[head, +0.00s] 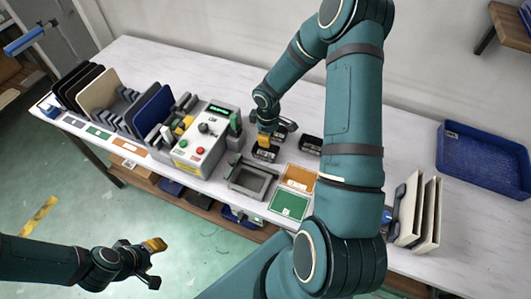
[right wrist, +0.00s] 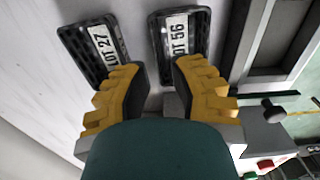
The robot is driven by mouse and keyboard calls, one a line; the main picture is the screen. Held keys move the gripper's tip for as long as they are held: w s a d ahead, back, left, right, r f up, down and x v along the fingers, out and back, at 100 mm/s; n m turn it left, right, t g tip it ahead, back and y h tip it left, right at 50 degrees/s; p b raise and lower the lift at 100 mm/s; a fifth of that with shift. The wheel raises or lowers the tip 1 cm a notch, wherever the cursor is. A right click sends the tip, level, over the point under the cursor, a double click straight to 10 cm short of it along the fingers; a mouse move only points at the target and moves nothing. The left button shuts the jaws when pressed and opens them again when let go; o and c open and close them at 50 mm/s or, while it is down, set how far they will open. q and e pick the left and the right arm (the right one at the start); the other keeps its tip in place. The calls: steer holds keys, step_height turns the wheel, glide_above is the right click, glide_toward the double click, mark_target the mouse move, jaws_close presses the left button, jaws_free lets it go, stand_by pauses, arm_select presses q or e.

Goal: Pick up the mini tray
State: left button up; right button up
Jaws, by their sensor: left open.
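Two small black mini trays lie on the white table. One (head: 265,154) sits just below my right gripper (head: 268,135) in the head view; the other (head: 311,145) is a little to its right. In the right wrist view a tray labelled LOT 27 (right wrist: 72,42) is at upper left, and one labelled LOT 56 (right wrist: 160,35) is at upper middle. My right gripper's yellow-backed fingers (right wrist: 160,85) are spread with nothing visible between them. Whether they touch a tray is unclear. My left gripper (head: 155,263) is open and empty, over the floor in front of the table.
A control box (head: 203,140) with red and green buttons and a grey square fixture (head: 235,184) stand nearby. Orange (head: 300,177) and green (head: 289,206) cards lie in front. Upright panels (head: 100,90) are racked left; a blue crate (head: 485,155) is right.

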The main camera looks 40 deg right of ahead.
mark_target(266, 152)
steer(key=shift+d+f, duration=0.15)
steer(key=shift+f, duration=2.35)
steer(key=shift+o, duration=0.4)
steer(key=shift+f+b, duration=0.25)
steer(key=shift+b, duration=0.25)
jaws_close()
